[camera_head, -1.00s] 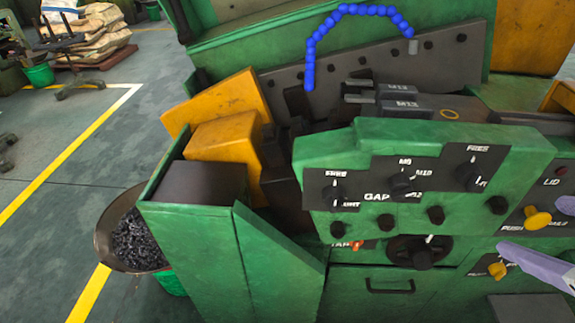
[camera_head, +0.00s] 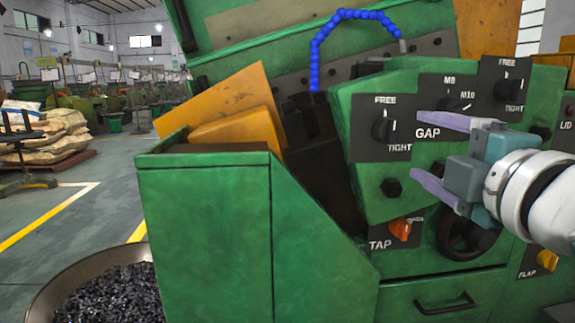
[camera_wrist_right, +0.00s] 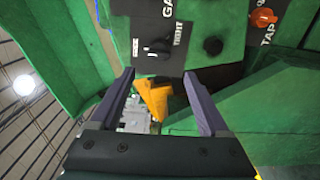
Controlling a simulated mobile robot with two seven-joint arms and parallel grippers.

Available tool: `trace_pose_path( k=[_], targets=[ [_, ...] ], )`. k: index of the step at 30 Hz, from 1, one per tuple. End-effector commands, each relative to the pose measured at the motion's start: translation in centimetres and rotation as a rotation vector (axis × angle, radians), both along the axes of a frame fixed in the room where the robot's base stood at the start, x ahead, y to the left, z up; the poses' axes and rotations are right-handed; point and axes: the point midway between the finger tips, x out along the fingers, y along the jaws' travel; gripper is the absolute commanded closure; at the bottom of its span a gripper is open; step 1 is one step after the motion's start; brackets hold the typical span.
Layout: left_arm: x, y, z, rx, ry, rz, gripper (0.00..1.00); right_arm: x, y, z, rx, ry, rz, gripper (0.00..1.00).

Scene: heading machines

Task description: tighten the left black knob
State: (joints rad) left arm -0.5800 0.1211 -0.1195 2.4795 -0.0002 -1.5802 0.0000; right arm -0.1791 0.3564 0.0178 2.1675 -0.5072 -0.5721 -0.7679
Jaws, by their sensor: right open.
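The left black knob (camera_head: 382,127) is on the black plate marked FREE and TIGHT at the left end of the green panel. It also shows in the right wrist view (camera_wrist_right: 160,47), just beyond the fingertips. My right gripper (camera_head: 417,146) comes in from the right, its two purple fingers pointing left. The fingers are open and empty, one above the other, to the right of the knob in the head view. In the wrist view the fingers (camera_wrist_right: 158,76) are spread apart, and the knob lies roughly in line with the gap. My left gripper is out of view.
Another black knob (camera_head: 452,104) and a right one (camera_head: 507,90) sit on the same panel. Below are a black bolt (camera_head: 391,188), an orange TAP switch (camera_head: 400,229) and a dark handwheel. A green housing (camera_head: 215,235) stands left, beside a bowl of dark metal pieces (camera_head: 105,293).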

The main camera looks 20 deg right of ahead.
Motion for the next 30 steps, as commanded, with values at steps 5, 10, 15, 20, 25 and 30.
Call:
trace_pose_path(
  k=[5,10,15,20,25,30],
  targets=[
    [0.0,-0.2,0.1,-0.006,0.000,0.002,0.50,1.9,-0.4,0.2,-0.003,-0.003,0.001,0.20],
    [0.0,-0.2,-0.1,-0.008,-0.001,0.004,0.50,4.9,-1.2,0.2,-0.001,-0.004,0.000,0.20],
    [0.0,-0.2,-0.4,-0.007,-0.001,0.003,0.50,7.6,-1.8,0.2,0.000,-0.003,0.000,0.20],
    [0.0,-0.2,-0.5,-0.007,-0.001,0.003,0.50,9.0,-2.1,0.1,0.001,0.000,0.001,0.20],
    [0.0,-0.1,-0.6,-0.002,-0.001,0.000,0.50,9.5,-2.2,0.1,0.001,0.000,0.001,0.20],
    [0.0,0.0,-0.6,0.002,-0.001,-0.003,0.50,9.5,-2.2,0.1,0.001,0.000,0.001,0.20]
  ],
)
